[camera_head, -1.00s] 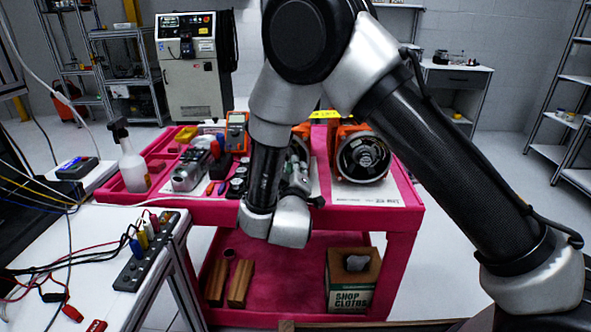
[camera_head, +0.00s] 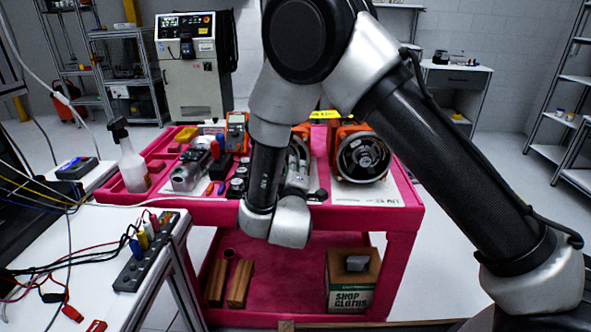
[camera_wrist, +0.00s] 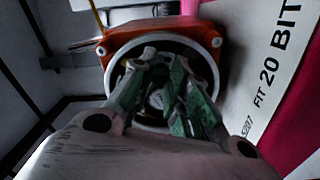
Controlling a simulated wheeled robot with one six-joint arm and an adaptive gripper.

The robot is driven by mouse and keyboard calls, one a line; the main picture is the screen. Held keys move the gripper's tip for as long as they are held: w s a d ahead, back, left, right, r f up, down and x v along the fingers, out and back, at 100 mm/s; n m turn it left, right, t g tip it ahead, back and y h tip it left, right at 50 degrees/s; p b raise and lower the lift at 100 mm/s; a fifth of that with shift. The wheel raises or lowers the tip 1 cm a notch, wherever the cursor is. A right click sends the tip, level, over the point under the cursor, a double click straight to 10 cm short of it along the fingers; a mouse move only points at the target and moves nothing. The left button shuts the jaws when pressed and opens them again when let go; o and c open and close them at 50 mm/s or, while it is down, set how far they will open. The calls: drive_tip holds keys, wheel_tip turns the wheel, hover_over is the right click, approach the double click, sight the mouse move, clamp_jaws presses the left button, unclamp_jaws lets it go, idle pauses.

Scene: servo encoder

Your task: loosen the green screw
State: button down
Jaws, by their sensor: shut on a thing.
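An orange servo housing (camera_wrist: 206,35) with a pale round rim fills the middle of the wrist view. My gripper (camera_wrist: 163,92) reaches into its round opening, with green-tinted finger parts close together. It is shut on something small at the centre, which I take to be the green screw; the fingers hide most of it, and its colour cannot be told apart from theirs. In the head view my gripper (camera_head: 299,168) is partly hidden behind my wrist, over the cart.
A second orange unit (camera_head: 362,156) with an open round face stands right of my gripper on the pink cart (camera_head: 400,216). Tools and a spray bottle (camera_head: 131,163) crowd the cart's left side. A side table with cables (camera_head: 92,250) is at lower left.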

drive_tip(key=c, duration=1.3)
unclamp_jaws()
drive_tip(key=s, duration=1.2)
drive_tip(key=shift+a, duration=0.15)
